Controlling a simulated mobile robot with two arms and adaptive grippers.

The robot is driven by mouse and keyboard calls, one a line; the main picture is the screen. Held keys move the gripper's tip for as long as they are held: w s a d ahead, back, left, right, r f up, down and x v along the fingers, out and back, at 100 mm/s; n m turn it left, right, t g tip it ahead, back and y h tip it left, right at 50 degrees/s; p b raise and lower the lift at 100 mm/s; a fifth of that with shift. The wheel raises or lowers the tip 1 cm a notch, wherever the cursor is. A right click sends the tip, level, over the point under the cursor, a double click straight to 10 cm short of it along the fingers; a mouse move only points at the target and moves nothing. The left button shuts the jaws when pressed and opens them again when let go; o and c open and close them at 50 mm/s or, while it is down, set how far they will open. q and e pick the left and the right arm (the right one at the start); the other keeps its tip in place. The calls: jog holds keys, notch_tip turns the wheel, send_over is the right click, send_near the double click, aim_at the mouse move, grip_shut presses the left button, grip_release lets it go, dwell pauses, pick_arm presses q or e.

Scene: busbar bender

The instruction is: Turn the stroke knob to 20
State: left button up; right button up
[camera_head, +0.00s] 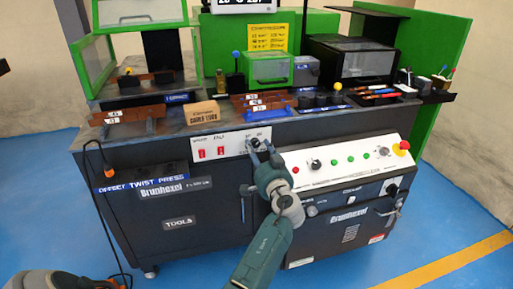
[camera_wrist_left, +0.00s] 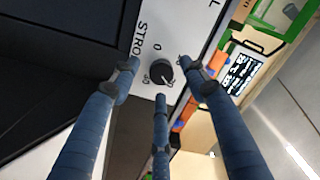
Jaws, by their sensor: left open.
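The stroke knob (camera_wrist_left: 160,72) is a small round black knob on a white panel (camera_wrist_left: 178,20), with part of the word STROKE beside it. A 0 shows above it and other small scale marks sit around it. A light pointer line on it faces the lower right, but the value is too small to read. In the head view the knob (camera_head: 255,142) is at the right end of the white strip. My left gripper (camera_head: 258,148) is open in front of it. Its three blue fingers (camera_wrist_left: 160,80) surround the knob, with no clear contact visible.
A sloped white panel (camera_head: 340,160) with buttons and a red emergency stop (camera_head: 404,146) is to the right. A cardboard box (camera_head: 201,112) and busbar racks stand on the bench above. A cable hangs at left.

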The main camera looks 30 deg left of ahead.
pick_arm(q)
jog(key=shift+v, duration=2.75)
